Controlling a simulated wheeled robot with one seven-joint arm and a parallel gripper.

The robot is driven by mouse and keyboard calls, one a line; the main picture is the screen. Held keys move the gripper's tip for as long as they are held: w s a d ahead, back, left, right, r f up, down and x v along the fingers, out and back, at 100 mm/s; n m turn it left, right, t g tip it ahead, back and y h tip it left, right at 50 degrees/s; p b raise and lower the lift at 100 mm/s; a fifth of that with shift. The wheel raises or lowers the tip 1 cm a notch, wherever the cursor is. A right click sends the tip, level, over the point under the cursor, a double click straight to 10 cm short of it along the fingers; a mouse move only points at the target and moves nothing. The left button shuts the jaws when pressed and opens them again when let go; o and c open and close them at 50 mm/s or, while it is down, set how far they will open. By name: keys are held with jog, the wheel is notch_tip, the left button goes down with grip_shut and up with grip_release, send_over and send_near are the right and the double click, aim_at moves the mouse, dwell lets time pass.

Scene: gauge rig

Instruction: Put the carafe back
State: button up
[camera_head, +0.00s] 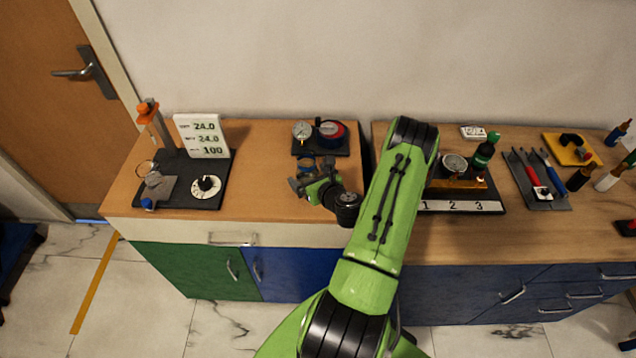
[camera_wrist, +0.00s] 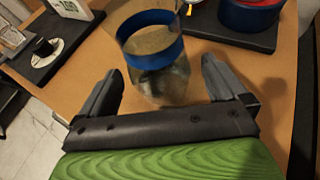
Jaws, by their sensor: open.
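The carafe (camera_wrist: 152,60) is a clear glass vessel with a blue band, standing on the wooden counter. In the head view its blue band (camera_head: 306,162) shows just behind my gripper, and the rest is mostly hidden. My gripper (camera_head: 308,184) is low over the left counter. In the wrist view my open gripper (camera_wrist: 162,80) has one finger on each side of the carafe's lower part, with visible gaps. Nothing is held. The left rig's black base (camera_head: 180,193) carries an orange-topped stand (camera_head: 148,112), a white readout panel (camera_head: 203,136) and a dial (camera_head: 206,186).
A black plate (camera_head: 320,150) with a gauge (camera_head: 302,131) and a red-blue round device (camera_head: 331,133) lies behind the carafe. The right counter holds a bottle (camera_head: 484,152), a numbered strip (camera_head: 458,206) and a tool tray (camera_head: 538,182). Bare wood lies left of my gripper.

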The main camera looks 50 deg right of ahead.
jog(key=p+v, duration=0.5)
jog(key=v, duration=0.5)
jog(key=w+a+r+n+g+y, duration=0.25)
jog(key=a+r+n+y, duration=0.25)
jog(key=a+n, duration=0.6)
jog(key=w+a+r+n+g+y, duration=0.2)
jog(key=w+a+r+n+y, duration=0.25)
jog(key=a+n, duration=0.6)
jog(key=s+a+r+n+g+h, duration=0.1)
jog(key=s+a+r+n+h, duration=0.1)
jog(key=s+r+n, duration=0.6)
jog(key=s+a+r+n+g+h, duration=0.1)
jog(key=s+a+r+n+h, duration=0.2)
jog(key=s+r+n, duration=0.4)
notch_tip(320, 180, up, 3)
jog(key=a+n, duration=0.1)
jog(key=n, duration=0.2)
jog(key=shift+s+f+b, duration=0.2)
jog(key=shift+s+b, duration=0.2)
jog(key=shift+a+n+g, duration=0.1)
jog(key=shift+n+g, duration=0.15)
